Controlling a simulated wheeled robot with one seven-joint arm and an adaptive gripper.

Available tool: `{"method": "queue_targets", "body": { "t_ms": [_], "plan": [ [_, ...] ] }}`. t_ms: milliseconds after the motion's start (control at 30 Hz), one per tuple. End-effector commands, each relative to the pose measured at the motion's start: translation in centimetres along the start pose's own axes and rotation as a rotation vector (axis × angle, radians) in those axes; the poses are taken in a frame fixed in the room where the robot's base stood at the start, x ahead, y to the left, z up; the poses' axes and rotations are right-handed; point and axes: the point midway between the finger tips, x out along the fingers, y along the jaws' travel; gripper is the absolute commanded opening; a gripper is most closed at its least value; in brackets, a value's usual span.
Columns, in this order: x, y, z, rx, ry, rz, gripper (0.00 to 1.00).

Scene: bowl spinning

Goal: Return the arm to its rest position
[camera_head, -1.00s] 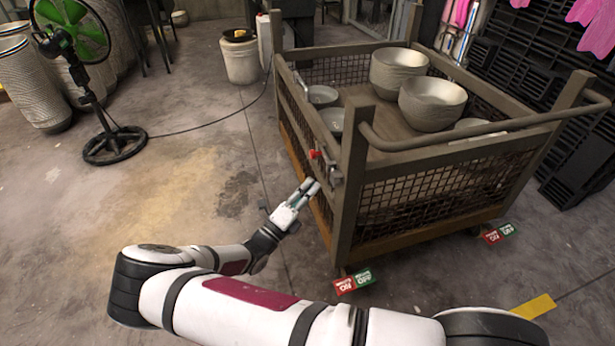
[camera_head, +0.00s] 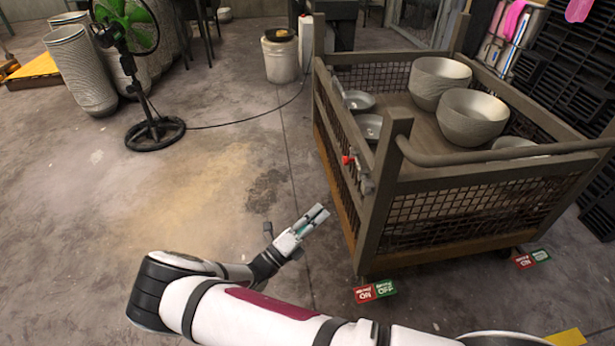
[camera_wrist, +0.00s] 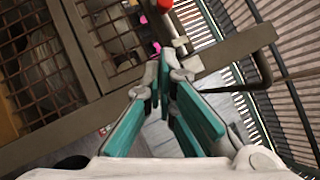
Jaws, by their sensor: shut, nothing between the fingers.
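My arm (camera_head: 245,310) stretches across the bottom of the head view, bent at the elbow on the left. My gripper (camera_head: 318,213) is in front of the cart's left side, apart from it, over the concrete floor. In the wrist view my gripper (camera_wrist: 165,65) is shut, its teal-padded fingers together at the tips with nothing between them.
A metal mesh cart (camera_head: 385,190) stands close to the right of my gripper, with stacked bowls (camera_head: 472,117) inside. A red-tipped fitting (camera_head: 348,160) sticks out on its side. A green fan (camera_head: 155,132) stands at the far left. The floor (camera_head: 190,200) between is clear.

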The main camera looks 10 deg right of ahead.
Motion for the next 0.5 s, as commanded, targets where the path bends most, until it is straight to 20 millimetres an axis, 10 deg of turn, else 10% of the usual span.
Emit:
{"method": "queue_targets", "body": {
  "t_ms": [267, 500],
  "plan": [
    [0.8, -1.3, 0.0, 0.049, 0.071, 0.008, 0.00],
    [3.9, -6.6, -1.3, 0.265, 0.388, 0.021, 0.00]
  ]
}}
